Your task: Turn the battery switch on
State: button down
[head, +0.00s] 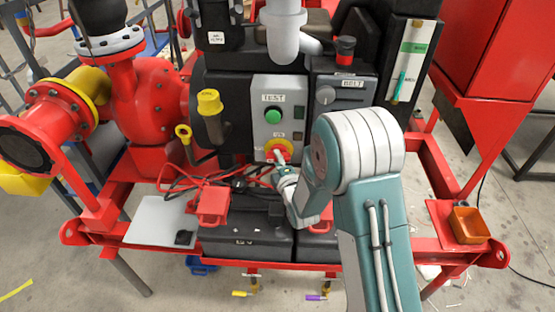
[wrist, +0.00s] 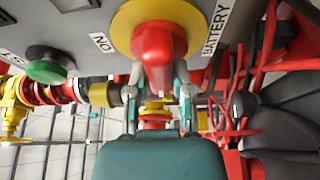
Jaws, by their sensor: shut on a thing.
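The battery switch is a red handle (wrist: 155,52) on a yellow round plate (wrist: 125,22), set in the grey panel. In the head view its yellow plate (head: 285,143) sits low on the panel, below the green TEST button (head: 273,116). My gripper (wrist: 159,88) has a finger on each side of the red handle and is shut on it. In the wrist view the ON label (wrist: 101,42) is left of the plate and the BATTERY label (wrist: 215,30) right of it. In the head view my gripper (head: 281,165) and wrist partly hide the handle.
Red cables (head: 185,178) and black batteries (head: 245,240) lie below. A yellow-capped fitting (head: 209,102) stands left of the panel. An orange bin (head: 468,225) sits on the right of the red frame.

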jog(key=m, duration=0.2)
jog(key=m+t, duration=0.1)
jog(key=m, duration=0.1)
jog(key=shift+f+t, duration=0.2)
jog(key=shift+t, duration=0.1)
jog(key=c, duration=0.5)
grip_release()
jog(key=shift+f, duration=0.1)
notch_tip(320, 180, up, 9)
jog(key=shift+r, duration=0.1)
jog(key=shift+d+r, duration=0.3)
jog(key=shift+r, duration=0.25)
jog(key=shift+a, duration=0.1)
